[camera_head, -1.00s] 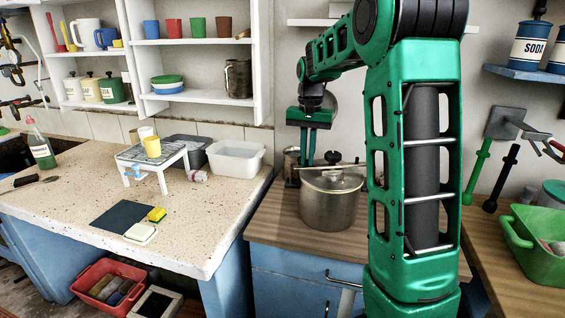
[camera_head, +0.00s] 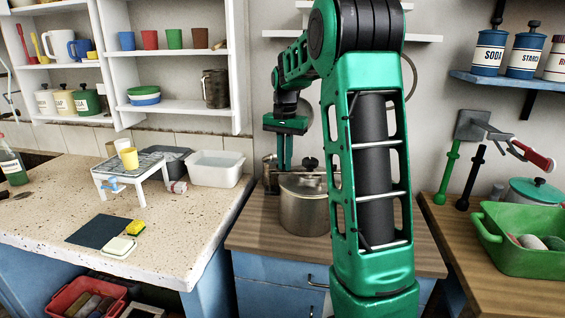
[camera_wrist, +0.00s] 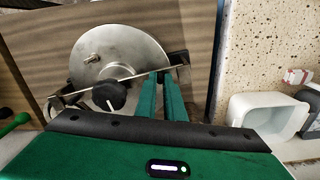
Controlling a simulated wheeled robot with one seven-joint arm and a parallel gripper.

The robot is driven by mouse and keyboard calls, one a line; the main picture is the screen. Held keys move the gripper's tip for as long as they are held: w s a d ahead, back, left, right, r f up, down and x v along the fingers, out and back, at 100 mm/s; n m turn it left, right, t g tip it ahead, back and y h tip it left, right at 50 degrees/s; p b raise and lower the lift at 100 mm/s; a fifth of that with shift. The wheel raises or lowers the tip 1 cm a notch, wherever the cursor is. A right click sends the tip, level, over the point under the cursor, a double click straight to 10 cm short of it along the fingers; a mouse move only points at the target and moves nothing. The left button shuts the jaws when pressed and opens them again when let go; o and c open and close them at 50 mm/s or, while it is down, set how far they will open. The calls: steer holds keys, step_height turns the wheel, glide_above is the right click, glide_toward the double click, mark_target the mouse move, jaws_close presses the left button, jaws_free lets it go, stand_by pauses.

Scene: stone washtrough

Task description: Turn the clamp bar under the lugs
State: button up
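A steel pot (camera_head: 303,212) with a flat lid (camera_wrist: 128,50) stands on the wooden counter. A thin clamp bar (camera_wrist: 132,82) crosses the lid, with a black knob (camera_wrist: 95,96) on it. Dark lugs show at the rim, one at the right (camera_wrist: 180,59) and one at the left (camera_wrist: 55,105). The bar's right end lies close to the right lug; whether it sits under it I cannot tell. My gripper (camera_wrist: 160,74) points down at the bar's right end. Its fingers stand a narrow gap apart, with nothing clearly held. Contact with the bar is unclear.
A speckled stone counter (camera_head: 170,218) is at the left, with a white tub (camera_head: 215,168) and a small rack (camera_head: 130,168). A green basin (camera_head: 522,240) stands on the right counter. Shelves (camera_head: 180,108) are on the wall behind.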

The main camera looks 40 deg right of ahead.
steer(key=o, duration=0.4)
steer(key=shift+c, duration=0.2)
step_height(320, 180, up, 11)
stand_by(0.3)
steer(key=shift+f, duration=0.1)
stand_by(0.3)
steer(key=s+a+f+n, duration=0.2)
steer(key=s+a+f, duration=0.2)
steer(key=s, duration=0.7)
steer(key=s+a+f+n, duration=0.2)
steer(key=s+a+f, duration=0.2)
steer(key=s+f, duration=0.3)
steer(key=s+a+f+n, duration=0.2)
steer(key=s+a+f, duration=0.3)
steer(key=s, duration=1.1)
steer(key=shift+f, duration=0.45)
